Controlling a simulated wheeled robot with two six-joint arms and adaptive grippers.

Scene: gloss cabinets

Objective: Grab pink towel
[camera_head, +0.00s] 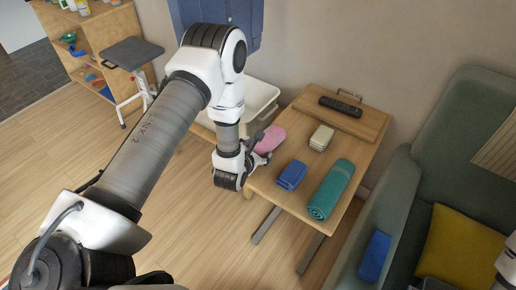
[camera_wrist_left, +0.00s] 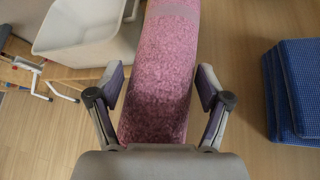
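The pink towel (camera_head: 270,138) is rolled and lies on the wooden table (camera_head: 323,143) near its left edge. My left gripper (camera_head: 262,150) is at the towel's near end and hides part of it. In the left wrist view, the pink towel (camera_wrist_left: 168,55) runs between the two spread fingers of my left gripper (camera_wrist_left: 160,84). The fingers are open, one on each side; a gap shows on the right side, and I cannot tell whether the left finger touches. Only a white part of my right arm shows at the lower right; its gripper is not visible.
A white bin (camera_head: 262,97) stands behind the table's left side. A green armchair (camera_head: 440,140) is to the right.

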